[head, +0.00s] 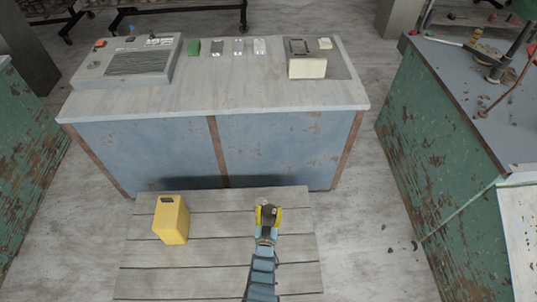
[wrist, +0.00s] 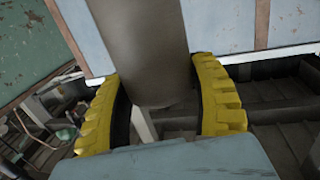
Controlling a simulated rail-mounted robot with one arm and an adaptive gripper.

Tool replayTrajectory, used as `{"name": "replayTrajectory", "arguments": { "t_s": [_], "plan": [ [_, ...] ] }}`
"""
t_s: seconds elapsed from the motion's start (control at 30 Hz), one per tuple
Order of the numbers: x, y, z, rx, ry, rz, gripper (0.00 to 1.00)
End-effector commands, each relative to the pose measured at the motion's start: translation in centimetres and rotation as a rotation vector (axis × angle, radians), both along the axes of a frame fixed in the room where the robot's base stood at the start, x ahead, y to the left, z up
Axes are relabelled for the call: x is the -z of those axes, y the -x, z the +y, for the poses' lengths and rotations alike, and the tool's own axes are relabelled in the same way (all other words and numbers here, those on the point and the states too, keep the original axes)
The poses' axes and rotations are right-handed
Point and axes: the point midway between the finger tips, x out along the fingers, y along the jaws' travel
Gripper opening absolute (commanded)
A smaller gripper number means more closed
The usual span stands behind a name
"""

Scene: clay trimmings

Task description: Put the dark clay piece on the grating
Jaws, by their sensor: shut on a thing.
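My gripper (head: 268,214) is low in the head view, above the slatted wooden platform, with its yellow fingers shut on a dark piece. In the wrist view the dark clay piece (wrist: 140,45) is a smooth grey-brown slab between the two yellow fingers (wrist: 162,112). It runs up out of the top of that view, so its far end is hidden. A dark ribbed panel, which looks like the grating (head: 140,62), lies on the grey unit at the back left of the bench. My gripper is well in front of it and apart from it.
The pale bench (head: 225,96) has a blue front. A yellow canister (head: 171,220) stands on the wooden platform (head: 215,260), left of my gripper. Small dark crumbs (head: 390,250) lie on the floor at right.

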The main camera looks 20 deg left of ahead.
Motion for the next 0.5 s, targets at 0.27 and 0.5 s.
{"name": "replayTrajectory", "arguments": {
  "t_s": [0.27, 0.5],
  "plan": [
    [-0.35, -0.35, 0.05, 0.001, -0.002, -0.007, 0.21],
    [-0.46, -0.50, 0.01, 0.004, -0.004, -0.008, 0.21]
  ]
}}
